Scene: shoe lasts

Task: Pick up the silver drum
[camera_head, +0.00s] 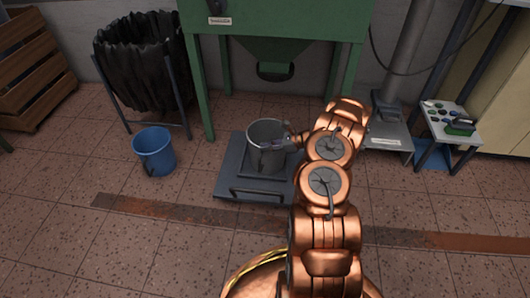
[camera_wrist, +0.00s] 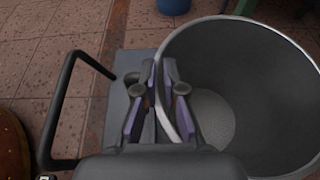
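The silver drum (camera_head: 265,158) is an open, upright grey bucket on a dark low platform (camera_head: 228,180) in front of the green machine. I cannot tell whether its base touches the platform. In the wrist view the drum (camera_wrist: 245,75) fills the right side, showing its empty-looking inside and pale bottom. My gripper (camera_head: 290,143) reaches the drum's right side in the head view. In the wrist view my gripper (camera_wrist: 160,75) has one finger on each side of the drum's wall, with the tips close together on the rim. The contact itself is partly hidden.
A blue bucket (camera_head: 154,152) stands left of the platform, near a black bag on a stand (camera_head: 143,65). A green machine (camera_head: 275,20) stands behind. A small table (camera_head: 450,122) stands right. The platform's bar handle (camera_wrist: 58,110) rises left of my gripper. Front floor is clear.

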